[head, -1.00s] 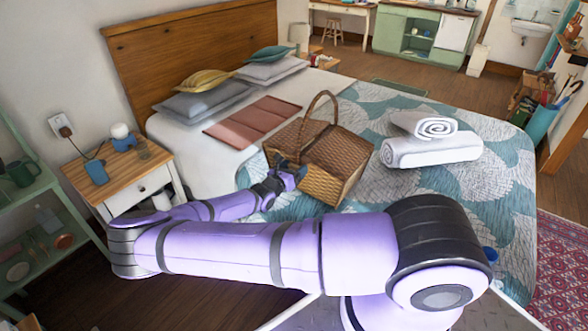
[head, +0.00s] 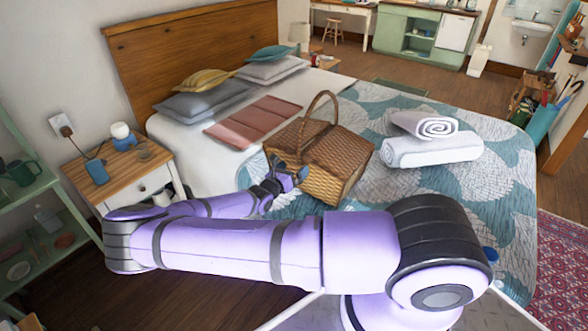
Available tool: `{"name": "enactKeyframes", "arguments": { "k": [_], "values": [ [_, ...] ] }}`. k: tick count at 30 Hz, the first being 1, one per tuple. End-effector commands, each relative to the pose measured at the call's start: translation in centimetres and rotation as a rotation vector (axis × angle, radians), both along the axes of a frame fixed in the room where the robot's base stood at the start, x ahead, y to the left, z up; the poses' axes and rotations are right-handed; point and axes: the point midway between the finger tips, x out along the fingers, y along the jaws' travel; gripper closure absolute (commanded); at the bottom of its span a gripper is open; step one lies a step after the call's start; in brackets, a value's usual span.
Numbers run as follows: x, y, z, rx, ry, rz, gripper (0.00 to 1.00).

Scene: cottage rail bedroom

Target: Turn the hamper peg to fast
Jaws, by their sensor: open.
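The wicker hamper (head: 328,182) stands on the bed, its lid down and its hoop handle (head: 322,100) upright. My gripper (head: 287,172) is at the hamper's left front side, open, with its fingers close to the wicker. I cannot tell whether they touch it. The peg is not distinguishable; it is too small here or hidden by my gripper.
The bed (head: 440,200) carries rolled white towels (head: 432,150) right of the hamper, a folded reddish cloth (head: 253,122) behind it and several pillows.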

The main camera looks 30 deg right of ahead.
Motion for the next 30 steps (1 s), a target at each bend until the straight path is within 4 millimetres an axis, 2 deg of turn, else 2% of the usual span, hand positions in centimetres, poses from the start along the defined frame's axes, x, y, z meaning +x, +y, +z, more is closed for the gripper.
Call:
{"name": "enactKeyframes", "arguments": {
  "k": [9, 15, 21, 28, 29, 30],
  "values": [
    [-1.9, 5.6, 0.0, 0.004, 0.000, 0.002, 0.02],
    [-2.8, 8.2, 0.0, 0.002, 0.001, 0.001, 0.02],
    [-3.2, 9.2, -0.1, 0.002, 0.002, 0.001, 0.02],
    [-3.2, 9.2, -0.1, 0.002, 0.002, 0.000, 0.02],
    [-3.2, 9.2, -0.1, 0.001, 0.001, 0.001, 0.07],
    [-3.2, 9.2, -0.1, 0.002, -0.001, 0.002, 0.16]
  ]
}}
